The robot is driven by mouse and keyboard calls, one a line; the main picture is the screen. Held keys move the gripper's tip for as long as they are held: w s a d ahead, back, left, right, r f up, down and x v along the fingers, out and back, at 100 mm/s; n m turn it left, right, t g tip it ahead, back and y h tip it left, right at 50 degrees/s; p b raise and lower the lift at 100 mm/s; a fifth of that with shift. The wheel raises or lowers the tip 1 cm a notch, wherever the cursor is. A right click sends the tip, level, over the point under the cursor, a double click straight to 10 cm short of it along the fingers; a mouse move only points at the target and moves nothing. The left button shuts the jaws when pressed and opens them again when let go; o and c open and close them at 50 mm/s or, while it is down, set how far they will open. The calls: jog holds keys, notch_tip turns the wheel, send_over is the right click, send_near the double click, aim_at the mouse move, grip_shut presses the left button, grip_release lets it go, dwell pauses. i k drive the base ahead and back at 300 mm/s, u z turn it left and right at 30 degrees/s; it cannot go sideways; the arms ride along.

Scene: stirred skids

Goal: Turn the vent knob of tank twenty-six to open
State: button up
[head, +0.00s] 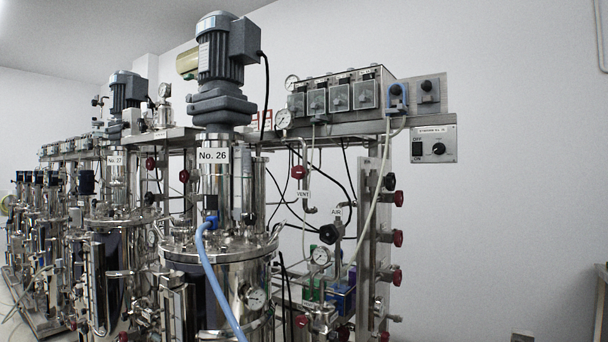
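Tank twenty-six (215,262) is a shiny steel vessel in the middle of the head view. A "No. 26" label (213,156) is on its column, under a grey motor (227,60). The vent knob (298,172) is a red round knob on a thin pipe to the right of the column, just above a small "VENT" label (303,194). It is too small to tell which way it is turned. My gripper is not in view.
A black knob (329,233) sits by an "AIR" label (336,212), right of and below the vent knob. Several red knobs line the steel post (381,250). A blue hose (212,280) runs down the tank's front. Tank 27 (108,255) stands left.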

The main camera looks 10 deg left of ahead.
aim_at(298, 172)
jog(key=u, duration=2.5)
jog(key=i, duration=0.85)
jog(key=z, duration=2.15)
